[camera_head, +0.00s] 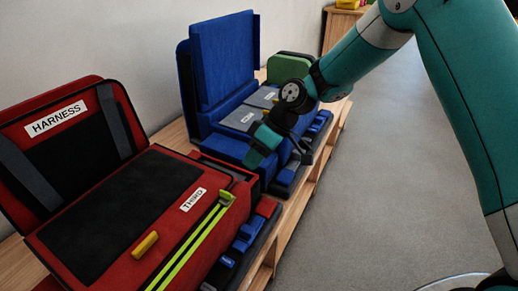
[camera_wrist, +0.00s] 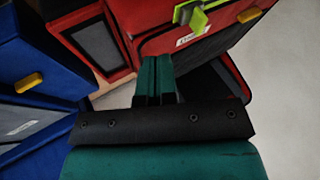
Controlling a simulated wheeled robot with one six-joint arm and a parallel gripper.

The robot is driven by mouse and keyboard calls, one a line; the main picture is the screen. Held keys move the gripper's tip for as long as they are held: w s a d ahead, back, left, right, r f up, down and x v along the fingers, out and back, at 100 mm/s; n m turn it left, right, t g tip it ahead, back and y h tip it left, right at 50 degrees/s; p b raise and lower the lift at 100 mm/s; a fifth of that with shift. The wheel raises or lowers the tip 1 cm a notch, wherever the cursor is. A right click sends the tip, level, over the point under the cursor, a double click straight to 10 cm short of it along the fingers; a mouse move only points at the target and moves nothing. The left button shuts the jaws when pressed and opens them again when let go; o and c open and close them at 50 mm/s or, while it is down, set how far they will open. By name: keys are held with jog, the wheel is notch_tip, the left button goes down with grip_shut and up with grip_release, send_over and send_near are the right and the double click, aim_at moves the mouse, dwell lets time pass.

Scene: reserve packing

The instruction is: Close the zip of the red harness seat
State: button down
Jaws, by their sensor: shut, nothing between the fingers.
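The red harness seat (camera_head: 120,262) lies at the left in the head view, its back panel labelled HARNESS raised behind a seat with a black pad. Two yellow-green zip lines (camera_head: 190,250) run side by side along its right part, with a narrow gap between them. A yellow-green zip slider (camera_head: 226,198) sits at their far end; it also shows at the top of the wrist view (camera_wrist: 190,16). My gripper (camera_head: 254,158) is shut and empty, beyond the slider and apart from it, in front of the blue seat. Its fingers (camera_wrist: 155,62) show together in the wrist view.
A yellow tab (camera_head: 145,244) lies on the red seat left of the zip. The blue seat (camera_head: 222,62) stands behind, with a green pad (camera_head: 290,66) beyond it. Small blue and red pieces line the wooden bench's (camera_head: 285,228) front edge. The grey floor (camera_head: 385,190) at right is clear.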

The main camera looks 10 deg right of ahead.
aim_at(226, 197)
jog(key=x, duration=0.4)
jog(key=shift+r, duration=0.1)
jog(key=shift+s+a+p, duration=0.55)
jog(key=shift+s+a, duration=0.8)
jog(key=shift+s, duration=0.25)
jog(key=shift+s+a+f, duration=0.1)
jog(key=shift+f, duration=0.1)
